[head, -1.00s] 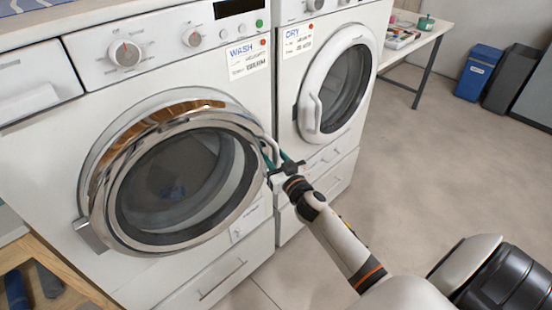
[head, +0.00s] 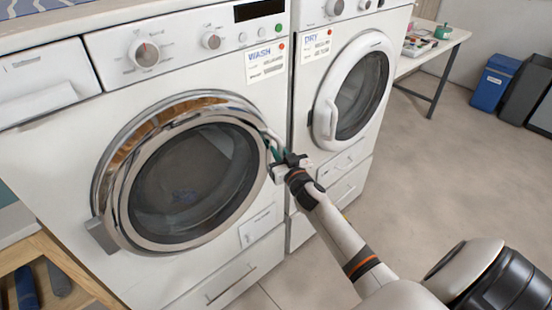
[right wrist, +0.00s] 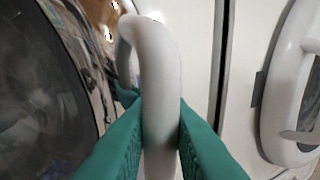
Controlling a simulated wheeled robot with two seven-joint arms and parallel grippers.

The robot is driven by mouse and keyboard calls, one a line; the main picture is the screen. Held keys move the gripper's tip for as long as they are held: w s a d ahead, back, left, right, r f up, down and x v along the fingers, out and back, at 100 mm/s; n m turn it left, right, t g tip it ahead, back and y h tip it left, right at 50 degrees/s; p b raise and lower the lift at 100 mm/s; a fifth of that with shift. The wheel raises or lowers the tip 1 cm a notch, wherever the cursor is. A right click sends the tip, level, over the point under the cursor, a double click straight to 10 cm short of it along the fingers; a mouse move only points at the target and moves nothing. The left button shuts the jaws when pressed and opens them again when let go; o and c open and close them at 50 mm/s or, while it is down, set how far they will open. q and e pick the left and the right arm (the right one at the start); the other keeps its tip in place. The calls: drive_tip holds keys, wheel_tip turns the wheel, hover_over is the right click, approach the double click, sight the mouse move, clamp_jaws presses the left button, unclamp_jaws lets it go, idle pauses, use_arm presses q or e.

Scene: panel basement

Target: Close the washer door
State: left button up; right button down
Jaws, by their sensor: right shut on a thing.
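The washer (head: 75,165) is the white machine on the left with the "WASH" label. Its round chrome-rimmed door (head: 125,205) has dark glass and is hinged on the left. The door lies close to the washer front; I cannot tell whether it is latched. My right gripper (head: 276,154) is at the door's right edge. In the right wrist view its green fingers are shut on the white door handle (right wrist: 160,85), one on each side. The handle also shows in the head view (head: 270,136), partly hidden by the gripper. My left gripper is not in view.
A dryer (head: 300,110) with a closed white-rimmed door (head: 323,110) stands directly right of the washer. A table (head: 425,50) and blue bin (head: 494,80) stand farther back right. A wooden shelf (head: 40,245) is at lower left. The floor at right is clear.

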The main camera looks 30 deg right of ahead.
drive_tip(key=c, duration=1.4)
unclamp_jaws()
drive_tip(key=shift+w+r, duration=0.1)
drive_tip(key=shift+r, duration=0.1)
drive_tip(key=shift+f, duration=0.1)
drive_tip(key=shift+s+a+f, duration=0.1)
drive_tip(key=shift+s+a, duration=0.1)
drive_tip(key=shift+s, duration=0.2)
drive_tip(key=s, duration=0.3)
drive_tip(key=s+a, duration=0.1)
drive_tip(key=s, duration=0.3)
drive_tip(key=s+b, duration=0.1)
drive_tip(key=s, duration=0.3)
drive_tip(key=shift+a, duration=0.25)
